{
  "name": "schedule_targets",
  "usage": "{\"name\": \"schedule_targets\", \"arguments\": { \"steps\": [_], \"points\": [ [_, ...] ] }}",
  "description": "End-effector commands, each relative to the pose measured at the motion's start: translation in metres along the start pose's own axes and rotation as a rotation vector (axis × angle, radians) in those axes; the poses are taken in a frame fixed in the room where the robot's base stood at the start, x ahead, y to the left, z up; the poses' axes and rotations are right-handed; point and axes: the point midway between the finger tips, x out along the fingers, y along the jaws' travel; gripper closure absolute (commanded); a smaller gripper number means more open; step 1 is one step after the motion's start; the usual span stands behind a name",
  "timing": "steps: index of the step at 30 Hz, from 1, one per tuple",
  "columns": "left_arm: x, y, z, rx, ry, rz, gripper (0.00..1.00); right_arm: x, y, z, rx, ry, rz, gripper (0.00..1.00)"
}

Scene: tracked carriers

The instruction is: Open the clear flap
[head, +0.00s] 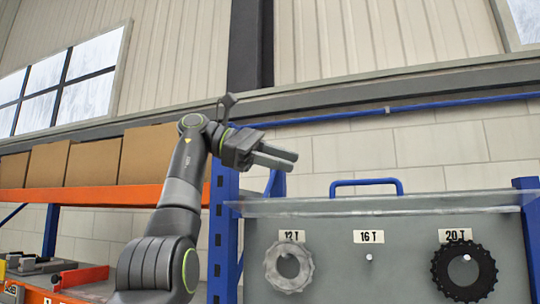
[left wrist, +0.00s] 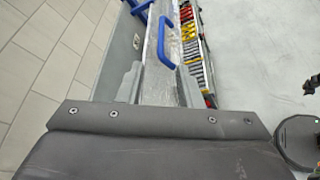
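The clear flap (head: 400,206) lies across the top of a grey board, its edge running left to right. Its blue handle (head: 366,182) stands up at the middle; the handle also shows in the left wrist view (left wrist: 164,44), beyond the fingertips. My left gripper (head: 277,157) is up and to the left of the handle, apart from it. In the left wrist view its two fingers (left wrist: 160,80) are spread with nothing between them. My right gripper is in neither view.
The board holds a pale gear (head: 289,267) under "12 T", a bare peg under "16 T" and a black gear (head: 464,271) under "20 T". Cardboard boxes (head: 93,160) sit on an orange shelf at left. Blue posts (head: 223,235) flank the board.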

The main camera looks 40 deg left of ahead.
Motion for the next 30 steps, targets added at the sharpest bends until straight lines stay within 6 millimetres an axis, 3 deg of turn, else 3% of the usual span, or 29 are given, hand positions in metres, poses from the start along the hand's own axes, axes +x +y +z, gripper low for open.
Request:
{"name": "schedule_targets", "arguments": {
  "steps": [10, 30],
  "points": [
    [-0.023, 0.0, 0.0, 0.0, 0.0, 0.0, 0.67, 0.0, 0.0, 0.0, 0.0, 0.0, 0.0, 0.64],
    [-0.024, 0.0, 0.0, 0.001, 0.001, -0.002, 0.67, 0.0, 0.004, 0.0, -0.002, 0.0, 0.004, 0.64]
  ]
}}
